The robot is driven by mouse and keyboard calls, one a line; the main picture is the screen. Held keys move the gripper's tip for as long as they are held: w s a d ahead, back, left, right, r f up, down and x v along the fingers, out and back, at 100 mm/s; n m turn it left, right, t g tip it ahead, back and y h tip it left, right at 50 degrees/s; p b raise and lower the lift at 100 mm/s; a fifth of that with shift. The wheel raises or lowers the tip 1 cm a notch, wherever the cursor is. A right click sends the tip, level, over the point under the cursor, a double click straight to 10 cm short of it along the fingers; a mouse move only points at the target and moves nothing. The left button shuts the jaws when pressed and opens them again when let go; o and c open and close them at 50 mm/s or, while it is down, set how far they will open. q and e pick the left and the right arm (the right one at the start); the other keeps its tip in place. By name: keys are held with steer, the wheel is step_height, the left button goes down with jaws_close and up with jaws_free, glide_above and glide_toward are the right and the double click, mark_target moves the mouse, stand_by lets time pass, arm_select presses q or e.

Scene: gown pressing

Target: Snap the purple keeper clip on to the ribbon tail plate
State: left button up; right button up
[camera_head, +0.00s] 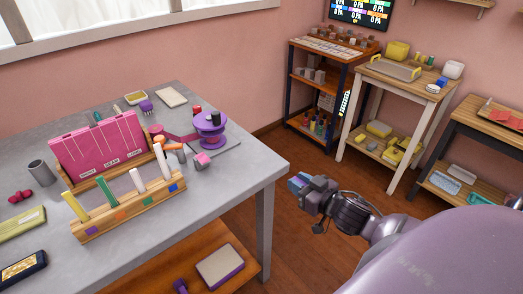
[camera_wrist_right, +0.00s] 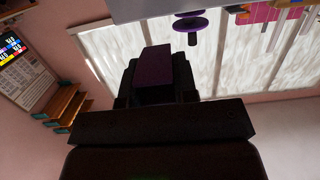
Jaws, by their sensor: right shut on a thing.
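My right gripper (camera_head: 300,187) is held in the air to the right of the grey table, over the floor. It is shut on a dark purple block, which looks like the purple keeper clip (camera_wrist_right: 155,72) in the right wrist view. The clip is well apart from the table. On the table's right part stands a purple ribbon spool (camera_head: 210,128) with a magenta ribbon (camera_head: 181,138) running left from it. A small grey block with a pink top (camera_head: 203,159) sits in front of the spool; I cannot tell whether this is the ribbon tail plate. My left gripper is not in view.
The grey table (camera_head: 225,190) bears a pink pocketed holder (camera_head: 100,148) and a wooden rack (camera_head: 130,208) with several upright sticks. A lower shelf (camera_head: 150,275) shows under it. Shelving carts (camera_head: 395,75) stand along the right wall. Floor between is clear.

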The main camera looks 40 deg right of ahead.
glide_toward(256, 156)
steer(key=w, duration=0.2)
steer(key=w+r, duration=0.1)
steer(key=w, duration=0.2)
steer(key=shift+a+r, duration=0.1)
steer(key=shift+w+a+r, duration=0.1)
steer(key=shift+w, duration=1)
steer(key=shift+w+a+r, duration=0.1)
steer(key=shift+w, duration=1.2)
steer(key=shift+f, duration=0.3)
steer(key=o, duration=0.9)
